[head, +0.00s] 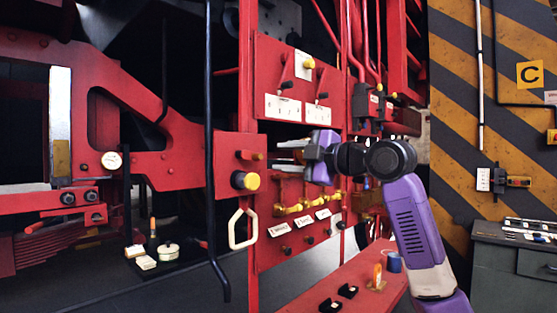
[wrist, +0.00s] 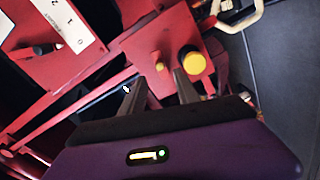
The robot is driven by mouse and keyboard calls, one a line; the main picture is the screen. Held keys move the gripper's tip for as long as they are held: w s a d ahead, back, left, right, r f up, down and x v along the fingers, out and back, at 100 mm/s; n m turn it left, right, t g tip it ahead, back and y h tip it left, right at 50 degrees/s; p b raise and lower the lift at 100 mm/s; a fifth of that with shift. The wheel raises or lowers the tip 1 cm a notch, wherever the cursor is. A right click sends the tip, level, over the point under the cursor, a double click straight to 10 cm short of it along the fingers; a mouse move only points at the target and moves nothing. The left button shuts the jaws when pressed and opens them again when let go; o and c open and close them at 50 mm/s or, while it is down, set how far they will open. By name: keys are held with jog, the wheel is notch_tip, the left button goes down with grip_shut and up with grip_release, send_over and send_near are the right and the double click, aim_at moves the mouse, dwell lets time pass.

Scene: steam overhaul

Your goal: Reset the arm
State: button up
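My gripper (head: 318,158) is raised in front of the red panel in the head view, beside a dark slot between the upper and lower plates. My purple arm (head: 412,222) rises from the bottom right and bends left at its dark joint. In the wrist view my gripper (wrist: 158,76) shows two dark fingers apart with nothing held between them. Red panel parts lie behind the fingers.
A yellow knob (head: 252,181) sticks out left of my gripper, above a cream loop handle (head: 242,228). Yellow-handled valves (head: 290,208) sit just below. A red bench (head: 350,285) carries small items. A grey cabinet (head: 515,258) stands at right; floor shows between.

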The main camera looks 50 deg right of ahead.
dwell(0.6)
notch_tip(320, 180, up, 4)
jog(key=s+d+r+m+t+h, duration=0.1)
jog(key=s+d+m+t+h, duration=0.1)
jog(key=s+m+t+h, duration=0.3)
jog(key=s+a+f+m+g+h, duration=0.15)
jog(key=a+f+m, duration=0.3)
jog(key=f, duration=0.65)
jog(key=s+a+f+m+h, duration=0.2)
jog(key=s+a+f+m, duration=0.3)
jog(key=f, duration=0.7)
jog(key=a+f+m+g+h, duration=0.1)
jog(key=a+f+m+h, duration=0.15)
jog(key=f+m, duration=0.6)
jog(key=s+a+f+n+g+y, duration=0.2)
jog(key=s+a+f+y, duration=0.1)
jog(key=s+a+f, duration=0.4)
jog(key=s+a+f+n+g+y, duration=0.1)
jog(key=s+a+f+n+y, duration=0.2)
jog(key=s+a+f, duration=0.4)
jog(key=s+a+f+n+g+y, duration=0.2)
jog(key=s+a+f, duration=0.5)
jog(key=s, duration=1)
notch_tip(320, 180, down, 3)
jog(key=shift+f+n+g+y, duration=0.15)
jog(key=shift+n+g+y, duration=0.35)
jog(key=shift+y, duration=0.7)
